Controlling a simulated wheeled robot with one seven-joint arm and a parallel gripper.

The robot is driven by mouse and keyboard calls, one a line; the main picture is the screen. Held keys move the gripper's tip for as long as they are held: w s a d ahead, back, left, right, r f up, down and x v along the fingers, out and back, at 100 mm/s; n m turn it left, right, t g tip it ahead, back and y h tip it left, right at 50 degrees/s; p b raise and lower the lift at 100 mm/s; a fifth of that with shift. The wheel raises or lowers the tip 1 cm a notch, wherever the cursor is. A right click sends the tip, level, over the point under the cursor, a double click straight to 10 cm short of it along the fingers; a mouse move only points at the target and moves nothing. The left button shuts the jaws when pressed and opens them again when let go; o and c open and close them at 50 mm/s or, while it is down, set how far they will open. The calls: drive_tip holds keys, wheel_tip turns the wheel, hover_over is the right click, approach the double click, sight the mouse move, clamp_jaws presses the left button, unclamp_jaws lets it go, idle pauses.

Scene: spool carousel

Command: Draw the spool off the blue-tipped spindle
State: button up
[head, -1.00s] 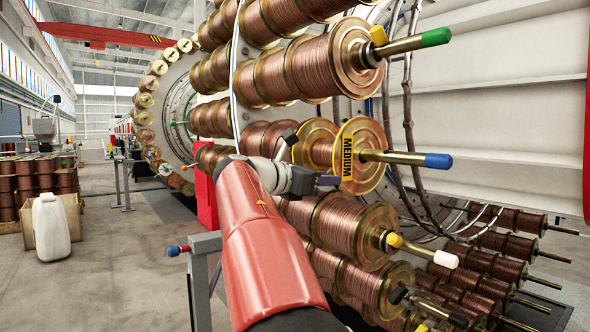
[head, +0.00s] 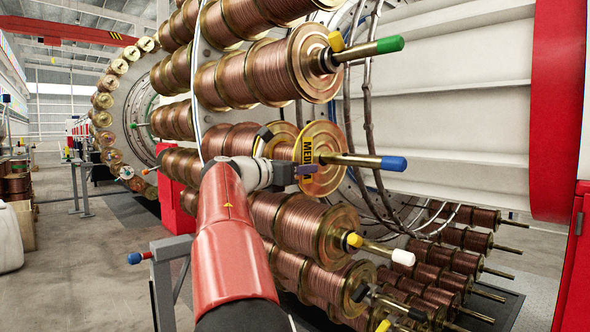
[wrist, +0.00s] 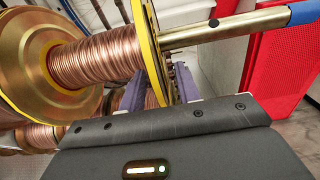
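The blue-tipped spindle (head: 360,160) sticks out to the right from the carousel; its blue tip (head: 393,163) is bare. The spool on it has copper wire (wrist: 95,62) between two flanges. Its outer flange (head: 325,150) has a yellow rim and a partly covered black label, apparently MEDIUM. My gripper (wrist: 160,90) is at this flange. In the wrist view, one purple finger stands on each side of the flange's lower edge, with a visible gap between them, so it looks open. Contact with the flange cannot be told. The arm and gripper hide part of the spool.
A green-tipped spindle (head: 372,50) with a full spool is above. A white-tipped spindle (head: 392,254) with a yellow clip is below. Dark cables (head: 368,120) hang behind the spindle. A red cabinet (head: 575,260) stands at right. Grey floor is open at left.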

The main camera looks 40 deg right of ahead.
drive_tip(key=shift+c, duration=0.3)
clamp_jaws()
idle(1.0)
drive_tip(key=shift+s+r, duration=0.1)
drive_tip(key=shift+r, duration=0.15)
drive_tip(key=shift+s+f, duration=0.1)
